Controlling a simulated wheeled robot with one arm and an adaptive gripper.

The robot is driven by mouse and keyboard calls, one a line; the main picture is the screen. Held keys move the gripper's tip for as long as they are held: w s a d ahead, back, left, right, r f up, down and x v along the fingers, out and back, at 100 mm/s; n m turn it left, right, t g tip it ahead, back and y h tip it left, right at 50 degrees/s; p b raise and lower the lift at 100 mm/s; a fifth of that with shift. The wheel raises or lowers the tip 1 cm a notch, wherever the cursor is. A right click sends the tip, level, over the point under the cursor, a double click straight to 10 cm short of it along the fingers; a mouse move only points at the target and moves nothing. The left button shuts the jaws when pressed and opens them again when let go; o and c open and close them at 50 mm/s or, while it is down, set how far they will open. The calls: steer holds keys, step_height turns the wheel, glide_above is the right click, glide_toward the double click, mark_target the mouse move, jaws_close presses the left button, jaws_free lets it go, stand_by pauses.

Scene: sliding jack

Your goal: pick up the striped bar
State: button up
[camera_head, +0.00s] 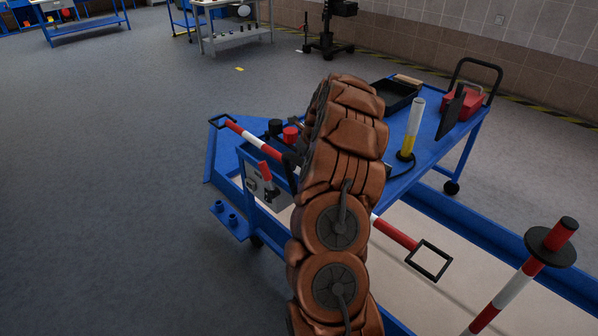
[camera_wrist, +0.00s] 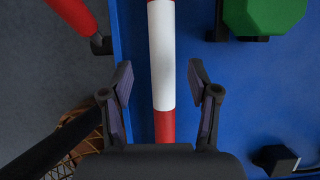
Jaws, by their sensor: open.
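The striped bar (camera_head: 253,141), red and white, runs slantwise across the blue cart. My copper-coloured arm hides its middle, and its right part ends in a black square loop. In the wrist view the bar (camera_wrist: 161,52) stands upright in the picture, with a white band and red below it. My gripper (camera_wrist: 160,80) is open, with one finger on each side of the bar and a visible gap on both sides. I cannot tell how far the fingertips are above it. In the head view my arm mostly hides the gripper.
A red lever (camera_wrist: 72,14) is left of the bar; a green block (camera_wrist: 264,14) is right. The cart also bears a yellow-and-white cylinder (camera_head: 411,130), a black tray (camera_head: 394,97) and a red toolbox (camera_head: 462,105). A striped post with a black disc (camera_head: 550,245) stands at right.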

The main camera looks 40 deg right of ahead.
steer(key=x, duration=0.4)
steer(key=shift+s+d+f, duration=0.1)
steer(key=shift+d, duration=0.05)
steer(key=shift+c, duration=0.2)
jaws_close()
stand_by(0.4)
